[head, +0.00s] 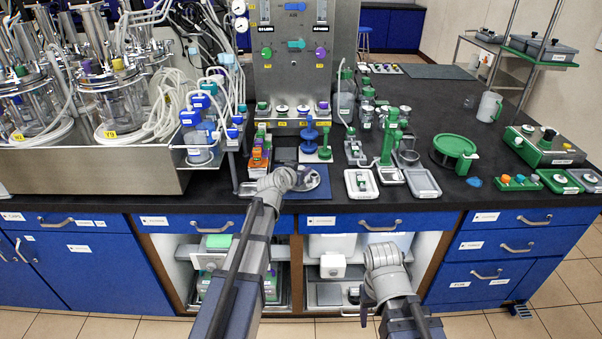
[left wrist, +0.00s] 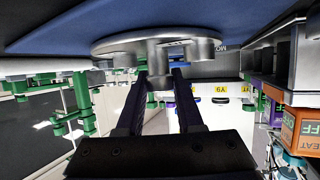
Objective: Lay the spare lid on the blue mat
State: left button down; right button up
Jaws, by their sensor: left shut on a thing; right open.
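The spare lid (head: 309,180) is a round grey metal disc with short stubs. In the head view it is partly hidden by my left gripper (head: 290,177), over the blue mat (head: 318,191) near the bench's front edge. In the left wrist view, which looks upside down, my left gripper (left wrist: 158,80) is shut on a stub of the lid (left wrist: 130,44). The disc lies close along the blue mat (left wrist: 60,25); I cannot tell whether they touch. My right gripper (head: 371,298) is open and empty, low in front of the cabinets.
Orange and purple boxes (head: 260,152) stand left of the mat. Blue and green stands (head: 309,135) are behind it. White trays (head: 361,183) lie to its right. A steel trough (head: 90,168) with glass vessels fills the left.

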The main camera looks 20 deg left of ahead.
pick_arm(q)
jog(key=shift+f, duration=0.1)
jog(key=c, duration=0.5)
grip_release()
jog(key=shift+c, duration=0.2)
jog(key=shift+s+r, duration=0.2)
jog(key=shift+r, duration=0.1)
jog(key=p+v, duration=0.4)
jog(key=v, duration=0.7)
jog(key=shift+s+p, duration=0.3)
